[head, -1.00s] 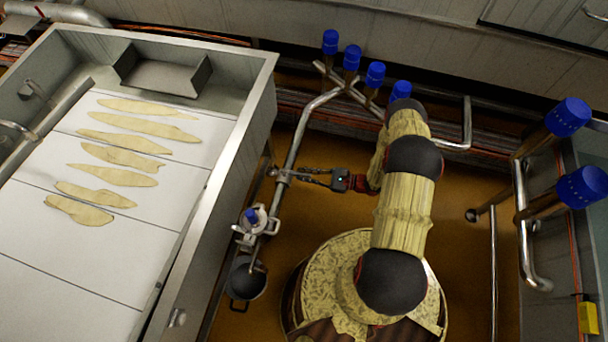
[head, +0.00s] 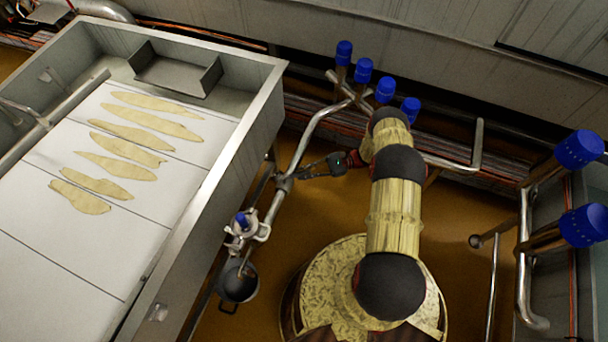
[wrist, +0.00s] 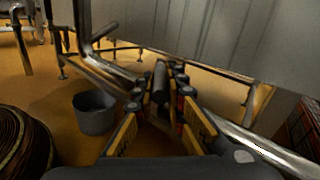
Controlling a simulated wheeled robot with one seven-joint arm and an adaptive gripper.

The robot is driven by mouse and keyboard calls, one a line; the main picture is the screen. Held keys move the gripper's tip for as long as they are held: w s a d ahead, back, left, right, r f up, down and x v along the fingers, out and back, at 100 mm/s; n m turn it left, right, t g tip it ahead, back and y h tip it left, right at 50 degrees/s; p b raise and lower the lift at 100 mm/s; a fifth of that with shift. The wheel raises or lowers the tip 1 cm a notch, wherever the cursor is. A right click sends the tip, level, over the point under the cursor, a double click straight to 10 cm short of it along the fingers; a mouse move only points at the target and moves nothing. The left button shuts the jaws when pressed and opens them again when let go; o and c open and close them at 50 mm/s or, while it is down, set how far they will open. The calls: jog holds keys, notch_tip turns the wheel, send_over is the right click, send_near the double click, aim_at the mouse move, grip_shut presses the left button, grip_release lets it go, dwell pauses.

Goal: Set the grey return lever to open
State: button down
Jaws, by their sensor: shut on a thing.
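The grey return lever (wrist: 160,78) shows in the wrist view as a short dark grey bar between my fingertips. In the head view my gripper (head: 303,175) reaches left to a joint on the upright steel pipe (head: 318,123), beside the tub. Its fingers are closed in on the lever there. In the wrist view my gripper (wrist: 160,92) has one finger on each side of the bar. The lever is too small in the head view and partly hidden by the fingers, so its exact setting cannot be told.
A white-floored steel tub (head: 205,185) with several pale strips stands at left. A blue-capped valve (head: 243,222) and a dark bucket (head: 238,284) are below the gripper; the bucket also shows in the wrist view (wrist: 95,113). Several blue-capped pipes stand behind and at right.

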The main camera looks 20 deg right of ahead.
aim_at(304, 172)
jog(key=shift+w, duration=0.15)
jog(key=c, duration=1.8)
grip_release()
notch_tip(304, 172, up, 10)
jog(key=shift+f, duration=0.15)
jog(key=shift+r, duration=0.2)
jog(key=shift+c, duration=0.5)
